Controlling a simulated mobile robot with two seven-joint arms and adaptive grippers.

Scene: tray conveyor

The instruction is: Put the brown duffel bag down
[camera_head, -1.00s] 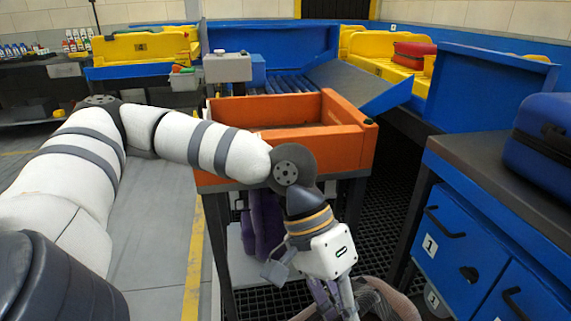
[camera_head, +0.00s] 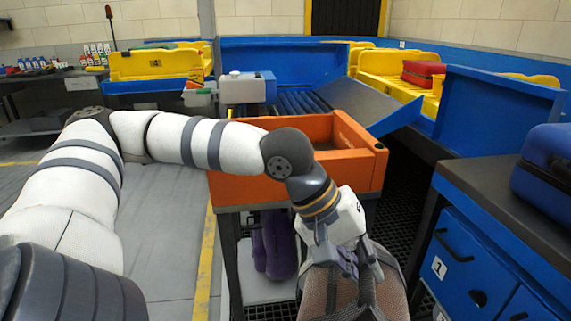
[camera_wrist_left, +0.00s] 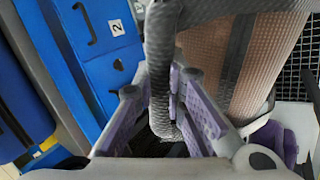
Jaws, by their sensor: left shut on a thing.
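The brown duffel bag (camera_head: 325,293) hangs at the bottom of the head view, in front of the orange tray's stand, partly cut off by the frame. In the left wrist view its ribbed brown side (camera_wrist_left: 262,60) fills the upper right, and a dark grey strap (camera_wrist_left: 160,60) runs down between the fingers. My left gripper (camera_head: 357,274) is above the bag, shut on its strap; its purple-grey fingers also show in the left wrist view (camera_wrist_left: 160,85). The bag's underside is out of sight. My right gripper is not in view.
An orange tray (camera_head: 270,190) stands on a dark frame behind the bag. A purple bag (camera_head: 278,245) sits on the low white shelf below it. A blue drawer cabinet (camera_head: 465,260) with a blue suitcase (camera_head: 545,180) on top is at right. Open floor lies left of the yellow line.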

